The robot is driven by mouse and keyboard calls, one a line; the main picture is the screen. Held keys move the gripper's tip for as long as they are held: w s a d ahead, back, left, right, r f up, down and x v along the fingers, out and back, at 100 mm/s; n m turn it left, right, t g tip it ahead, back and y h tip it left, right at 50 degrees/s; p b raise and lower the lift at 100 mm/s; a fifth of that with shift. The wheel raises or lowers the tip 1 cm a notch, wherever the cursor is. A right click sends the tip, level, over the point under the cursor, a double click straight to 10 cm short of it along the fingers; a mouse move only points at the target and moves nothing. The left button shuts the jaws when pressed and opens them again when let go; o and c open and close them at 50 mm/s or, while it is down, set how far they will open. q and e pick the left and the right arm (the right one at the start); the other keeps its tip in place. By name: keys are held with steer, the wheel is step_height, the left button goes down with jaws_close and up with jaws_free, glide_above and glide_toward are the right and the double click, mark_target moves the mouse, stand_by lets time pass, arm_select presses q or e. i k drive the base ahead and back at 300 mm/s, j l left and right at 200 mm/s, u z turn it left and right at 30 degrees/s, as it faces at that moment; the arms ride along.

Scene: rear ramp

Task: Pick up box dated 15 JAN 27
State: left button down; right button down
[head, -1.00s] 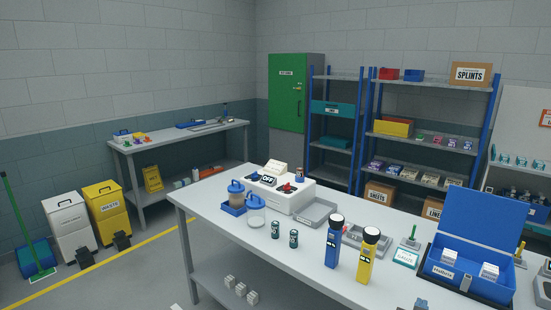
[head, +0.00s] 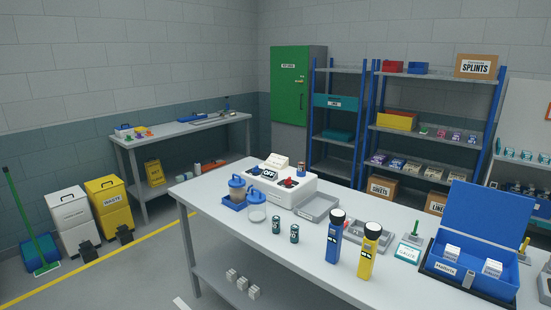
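No date can be read on any box, so I cannot tell which one is dated 15 JAN 27. Two small white boxes, a left one (head: 451,254) and a right one (head: 492,267), stand in the open blue case (head: 470,286) at the right end of the near table. Several small white boxes (head: 242,284) sit on that table's lower shelf. Small coloured boxes (head: 412,167) line the blue-posted rack at the back, with more (head: 455,137) one shelf higher. Neither gripper is in view.
The near table (head: 305,238) carries a blue torch (head: 334,240), a yellow torch (head: 368,253), two dark cans (head: 285,229), a grey tray (head: 317,208) and a white switch unit (head: 302,186). Bins (head: 105,208) and a broom stand at left. Floor between bins and table is clear.

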mark_target(492, 267)
steer(key=k+l, duration=0.1)
steer(key=l, duration=0.75)
steer(key=k+l, duration=0.15)
steer(key=l, duration=0.25)
steer(key=k+l+u, duration=0.15)
steer(key=l, duration=0.35)
steer(key=k+l+u, duration=0.15)
steer(key=k+l, duration=0.15)
steer(key=l, duration=0.2)
steer(key=k+l+u, duration=0.15)
steer(key=k+l, duration=0.15)
steer(key=l, duration=0.15)
steer(key=k+l+u, duration=0.1)
steer(key=k+l, duration=0.2)
steer(key=k+l+u, duration=0.1)
steer(key=l, duration=0.25)
steer(key=k+l+u, duration=0.15)
steer(key=l, duration=0.25)
steer(key=k+l+u, duration=0.2)
steer(key=l, duration=0.3)
steer(key=k+l+u, duration=0.1)
steer(key=l, duration=0.35)
steer(key=k+l+u, duration=0.1)
steer(key=l, duration=0.3)
steer(key=l+u, duration=0.15)
steer(key=l, duration=0.55)
steer(key=k+l+u, duration=0.2)
steer(key=l, duration=0.55)
steer(key=l+u, duration=0.15)
steer(key=l, duration=0.55)
